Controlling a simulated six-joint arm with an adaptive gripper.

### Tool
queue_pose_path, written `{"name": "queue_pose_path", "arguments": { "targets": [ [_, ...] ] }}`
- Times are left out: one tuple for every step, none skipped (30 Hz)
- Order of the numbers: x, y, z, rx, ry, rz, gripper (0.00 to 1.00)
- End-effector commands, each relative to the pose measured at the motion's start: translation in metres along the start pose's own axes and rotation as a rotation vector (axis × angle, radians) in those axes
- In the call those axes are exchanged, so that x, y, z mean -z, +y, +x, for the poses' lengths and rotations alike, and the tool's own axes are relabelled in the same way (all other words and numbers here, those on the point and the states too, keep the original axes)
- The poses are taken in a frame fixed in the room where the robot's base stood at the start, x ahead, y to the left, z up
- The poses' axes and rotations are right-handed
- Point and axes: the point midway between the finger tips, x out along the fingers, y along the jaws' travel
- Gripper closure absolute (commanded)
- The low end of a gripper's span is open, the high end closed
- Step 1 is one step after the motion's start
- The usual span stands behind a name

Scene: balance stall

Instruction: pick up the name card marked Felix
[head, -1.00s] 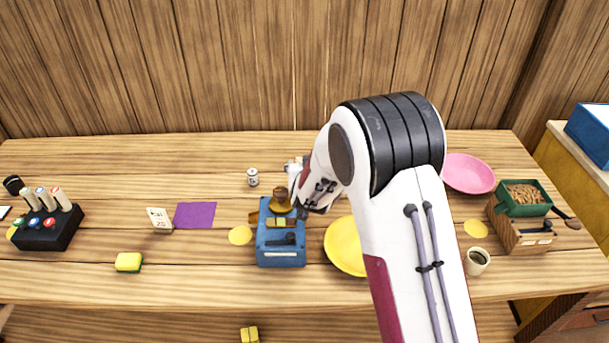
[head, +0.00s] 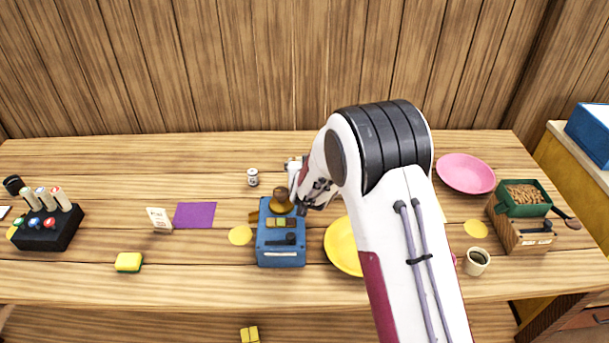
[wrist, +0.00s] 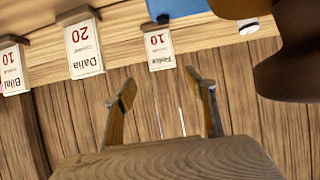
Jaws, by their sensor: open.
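The name card marked Felix (wrist: 159,48) is white with a red number 10 and shows at the top middle of the wrist view. In the head view my arm hides most of the gripper, and I cannot make out the Felix card there.
A blue box (head: 281,259) with a brown rounded top piece stands beside my wrist. A yellow plate (head: 342,248) is partly behind my arm. A small can (head: 253,177), a purple sheet (head: 195,215) and a yellow sponge (head: 128,262) are to the left. The back left table is clear.

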Motion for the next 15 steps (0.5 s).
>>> {"name": "queue_pose_path", "arguments": {
  "targets": [
    [0.0,0.0001,0.0001,0.0,0.0,0.0,0.44],
    [0.0,0.0001,0.0,0.0,0.0,0.0,0.44],
    [0.0,0.0001,0.0,0.0,0.0,0.0,0.44],
    [-0.0001,0.0001,0.0,0.0,0.0,0.0,0.44],
    [0.0,0.0,-0.0001,0.0,0.0,0.0,0.44],
    [-0.0001,0.0,-0.0001,0.0,0.0,0.0,0.44],
    [0.0,0.0,0.0,0.0,0.0,0.0,0.44],
    [-0.0001,-0.0001,0.0002,0.0,0.0,0.0,0.44],
    [-0.0001,-0.0002,0.0007,0.0,0.0,0.0,0.44],
    [-0.0002,-0.0003,0.0012,0.0,0.0,0.0,0.44],
    [-0.0002,-0.0004,0.002,0.0,0.0,0.0,0.44],
    [-0.0003,-0.0007,0.0035,0.0,0.0,0.0,0.44],
    [-0.0003,-0.0009,0.0049,0.0,0.0,0.0,0.44],
    [-0.0003,-0.0012,0.0066,0.0,0.0,0.0,0.44],
    [-0.0004,-0.0017,0.0093,0.0,0.0,0.0,0.44]
  ]
}}
